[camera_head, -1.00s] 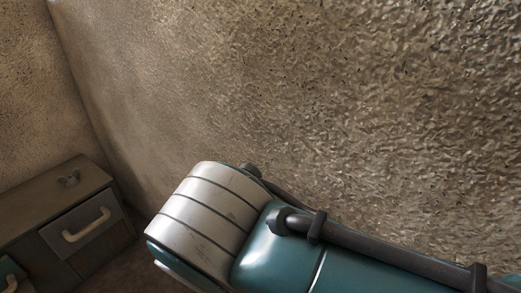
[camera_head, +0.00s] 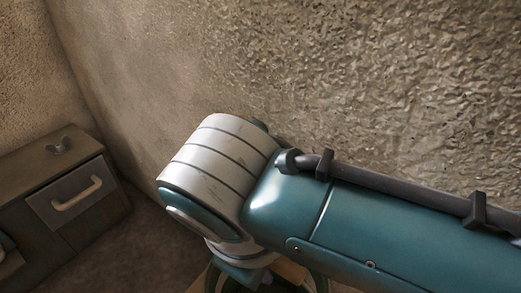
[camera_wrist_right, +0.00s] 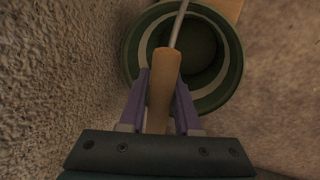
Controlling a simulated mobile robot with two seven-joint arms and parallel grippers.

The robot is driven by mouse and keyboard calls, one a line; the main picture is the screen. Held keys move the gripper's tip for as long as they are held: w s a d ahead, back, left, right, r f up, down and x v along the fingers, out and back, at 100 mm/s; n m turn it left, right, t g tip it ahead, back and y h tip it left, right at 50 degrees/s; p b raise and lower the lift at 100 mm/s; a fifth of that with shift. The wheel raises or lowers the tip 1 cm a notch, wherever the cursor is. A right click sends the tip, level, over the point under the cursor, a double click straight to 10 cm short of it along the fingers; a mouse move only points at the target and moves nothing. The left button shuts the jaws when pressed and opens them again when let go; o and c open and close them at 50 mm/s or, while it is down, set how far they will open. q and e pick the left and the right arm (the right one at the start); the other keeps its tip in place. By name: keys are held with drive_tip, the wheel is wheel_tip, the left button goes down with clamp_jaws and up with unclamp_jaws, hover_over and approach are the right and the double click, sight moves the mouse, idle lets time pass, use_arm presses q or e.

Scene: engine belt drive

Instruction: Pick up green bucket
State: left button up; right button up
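The green bucket (camera_wrist_right: 232,72) shows in the right wrist view, seen from above into its dark inside, with a paler band inside the rim. Its handle has a wooden grip (camera_wrist_right: 164,72) and a thin metal wire. My right gripper (camera_wrist_right: 164,82) has its two purple fingers on either side of the wooden grip, closed against it. In the head view, part of the bucket (camera_head: 319,284) shows at the bottom edge below my right arm, which hides most of it. My left gripper is not in view.
A rough plaster wall (camera_head: 400,90) stands close behind my right arm and fills the left of the wrist view. A low cabinet (camera_head: 50,185) with a drawer handle is at the left. A wooden piece (camera_wrist_right: 222,8) lies beyond the bucket. Brown floor is free between cabinet and arm.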

clamp_jaws()
idle(0.9)
